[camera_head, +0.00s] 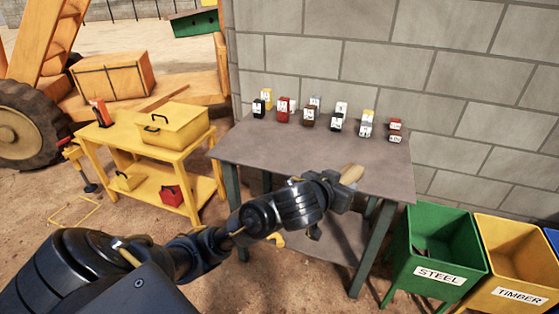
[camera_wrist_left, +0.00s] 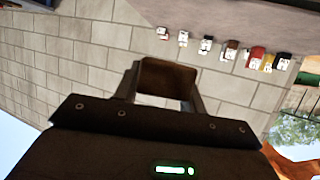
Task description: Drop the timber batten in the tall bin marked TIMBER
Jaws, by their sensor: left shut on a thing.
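The timber batten (camera_head: 352,174) is a short light-wood piece at the end of my left arm. My left gripper (camera_head: 343,190) is shut on it, over the right part of the grey table. In the left wrist view the batten (camera_wrist_left: 168,76) shows as a brown block between the two fingers; much of it is hidden. The tall yellow bin marked TIMBER (camera_head: 516,256) stands at the lower right, open at the top and cut by the frame's lower edge. The gripper is left of it, with the green bin between. My right gripper is not in view.
A green bin marked STEEL (camera_head: 437,250) stands between the grey table (camera_head: 250,145) and the yellow bin. A blue bin (camera_head: 553,239) shows at the right edge. Several small labelled blocks stand along the table's back. A yellow workbench (camera_head: 120,150) stands left.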

